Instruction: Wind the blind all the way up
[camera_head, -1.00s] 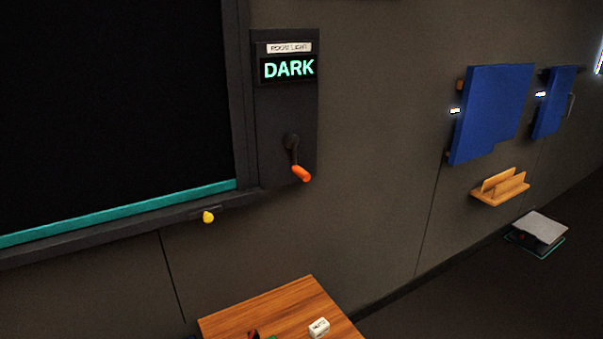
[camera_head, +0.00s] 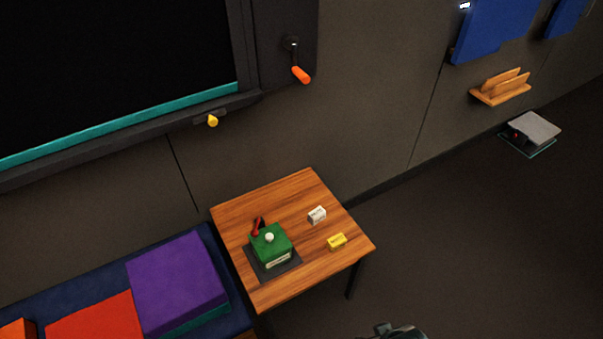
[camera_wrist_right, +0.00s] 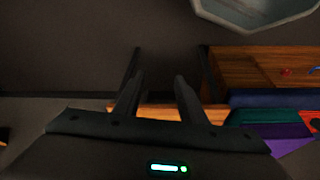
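The blind (camera_head: 110,75) is a black sheet that fills the window at the upper left, with a teal bar (camera_head: 120,125) along its lower edge near the sill. The crank (camera_head: 292,44) is on a dark wall panel just right of the window, and its orange handle (camera_head: 301,75) hangs down to the right. In the right wrist view my right gripper (camera_wrist_right: 158,82) has its two fingers apart with nothing between them. Neither gripper is at the crank. My left gripper is not in view.
A wooden table (camera_head: 290,193) below the crank carries a green box (camera_head: 270,243), a white block (camera_head: 317,214) and a yellow block (camera_head: 337,242). A bench with purple (camera_head: 175,280) and red cushions is at the lower left. Open floor (camera_head: 470,240) lies to the right.

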